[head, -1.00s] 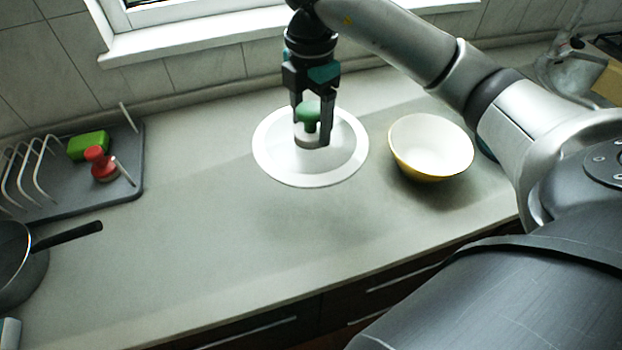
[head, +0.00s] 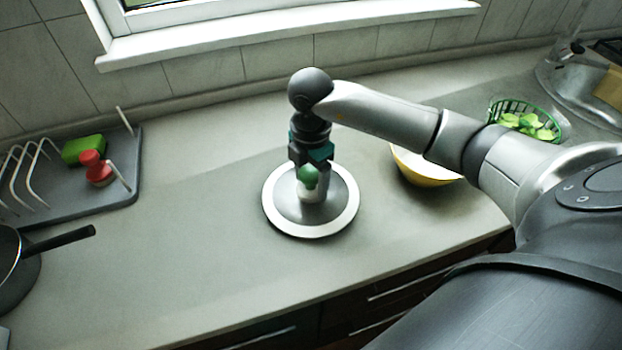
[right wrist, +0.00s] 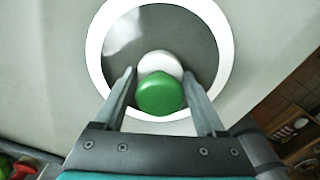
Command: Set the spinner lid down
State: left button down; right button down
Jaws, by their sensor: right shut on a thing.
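The spinner lid (head: 284,207) is a round disc with a white rim, a grey middle and a white hub with a green knob (head: 308,176). My right gripper (head: 311,184) comes down on it from above and is shut on its hub. The lid lies level at the counter, in the middle of the head view; whether it touches the counter is hard to tell. In the right wrist view the lid (right wrist: 195,38) sits below my fingers, which flank the white hub under the green knob (right wrist: 160,95). My left gripper is not in view.
A yellow bowl (head: 428,178) stands right of the lid, partly behind my right arm. A green basket with leaves (head: 526,122) is farther right.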

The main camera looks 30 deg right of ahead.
jog(key=shift+r, duration=0.1)
grip_release()
notch_tip(320, 180, up, 12)
jog(key=shift+r+p, duration=0.1)
jog(key=shift+p, duration=0.7)
